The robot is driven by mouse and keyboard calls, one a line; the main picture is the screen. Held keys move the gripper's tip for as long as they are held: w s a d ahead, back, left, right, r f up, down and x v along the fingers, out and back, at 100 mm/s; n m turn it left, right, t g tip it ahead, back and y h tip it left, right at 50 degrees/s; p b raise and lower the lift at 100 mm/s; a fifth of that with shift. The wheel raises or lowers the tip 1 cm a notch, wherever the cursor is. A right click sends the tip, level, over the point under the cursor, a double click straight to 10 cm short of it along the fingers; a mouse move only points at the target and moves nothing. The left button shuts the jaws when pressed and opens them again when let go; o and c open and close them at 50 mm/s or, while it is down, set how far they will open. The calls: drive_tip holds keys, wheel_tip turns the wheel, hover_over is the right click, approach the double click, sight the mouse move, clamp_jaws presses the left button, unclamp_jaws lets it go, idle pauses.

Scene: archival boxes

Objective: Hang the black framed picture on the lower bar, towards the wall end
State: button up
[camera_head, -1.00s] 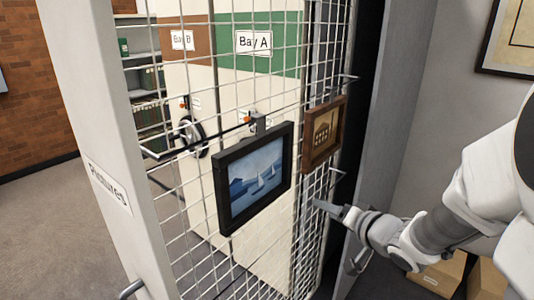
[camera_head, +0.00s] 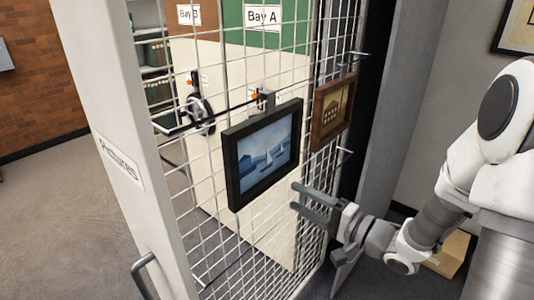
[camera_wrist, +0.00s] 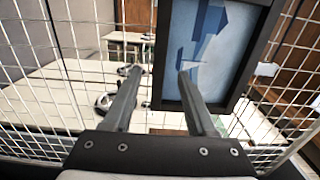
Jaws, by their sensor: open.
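The black framed picture (camera_head: 232,160), a blue scene with sailboats, hangs by a bracket from the upper bar (camera_head: 228,110) on the wire mesh panel. The lower bar (camera_head: 205,283) crosses the mesh below it, partly hidden by my arm. My gripper (camera_head: 294,196) is open and empty, just right of the picture's lower right part. In the wrist view, the picture's dark frame (camera_wrist: 261,45) fills the upper right. The right finger of my gripper (camera_wrist: 158,72) overlaps the picture there, and the left finger lies over mesh. I cannot tell whether they touch.
A small brown framed picture (camera_head: 330,111) hangs on the mesh close above my gripper. The white panel end (camera_head: 118,165) with a handle (camera_head: 141,272) stands at left.

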sight(271, 182)
drive_tip(key=shift+b+x, duration=1.1)
drive_tip(key=shift+x, duration=2.65)
clamp_jaws()
drive_tip(key=shift+r+p, duration=0.3)
drive_tip(key=shift+r+p, duration=1.3)
drive_tip(key=shift+p, duration=0.3)
drive_tip(key=shift+r, duration=0.1)
drive_tip(key=shift+d, duration=0.1)
drive_tip(key=p+v, duration=0.2)
drive_tip(key=v, duration=0.7)
drive_tip(key=shift+p, duration=0.35)
